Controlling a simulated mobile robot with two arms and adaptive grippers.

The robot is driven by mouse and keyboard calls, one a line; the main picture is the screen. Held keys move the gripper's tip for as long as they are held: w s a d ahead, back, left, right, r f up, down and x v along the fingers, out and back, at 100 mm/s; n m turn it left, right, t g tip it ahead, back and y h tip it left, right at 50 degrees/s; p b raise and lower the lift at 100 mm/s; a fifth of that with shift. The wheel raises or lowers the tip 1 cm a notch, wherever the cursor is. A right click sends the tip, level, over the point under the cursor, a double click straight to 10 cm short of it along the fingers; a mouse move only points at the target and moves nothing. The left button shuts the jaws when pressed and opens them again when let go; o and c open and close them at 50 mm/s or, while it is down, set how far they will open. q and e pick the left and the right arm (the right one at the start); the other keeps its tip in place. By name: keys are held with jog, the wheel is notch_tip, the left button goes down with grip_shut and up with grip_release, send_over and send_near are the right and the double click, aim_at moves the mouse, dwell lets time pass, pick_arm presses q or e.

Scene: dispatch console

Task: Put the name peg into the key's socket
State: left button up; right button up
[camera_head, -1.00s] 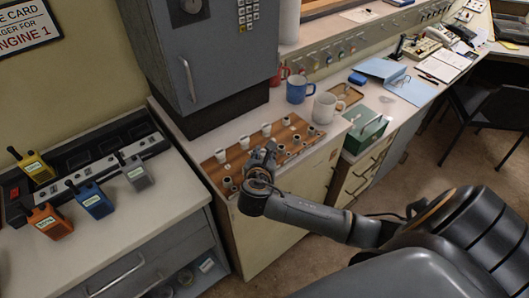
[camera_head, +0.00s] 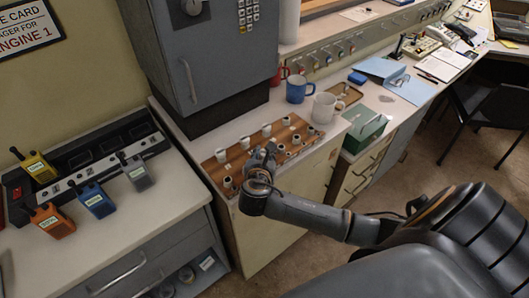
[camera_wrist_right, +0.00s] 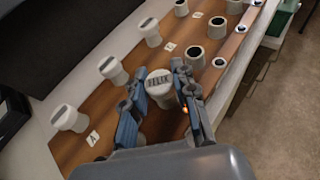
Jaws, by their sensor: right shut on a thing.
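A white peg (camera_wrist_right: 159,86) with a dark name on its top, seemingly FELIX, sits between the fingers of my right gripper (camera_wrist_right: 165,76) in the right wrist view. The right gripper (camera_head: 262,158) is shut on it, over the near edge of a wooden board (camera_head: 212,166). The peg's lower end is hidden, so I cannot tell whether it is in a socket. Several other white pegs (camera_wrist_right: 113,70) stand in the back row. Several round dark-centred sockets (camera_wrist_right: 195,58) line the front row. Which one is the key's socket I cannot tell. My left gripper is not in view.
A grey cabinet (camera_head: 205,60) stands behind the board. Several handheld radios (camera_head: 95,200) are on the left counter.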

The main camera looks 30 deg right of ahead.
jog(key=o, duration=0.4)
jog(key=shift+f, duration=0.15)
jog(key=shift+c, duration=0.2)
jog(key=o, duration=0.5)
notch_tip(320, 180, up, 6)
jog(key=p, duration=0.7)
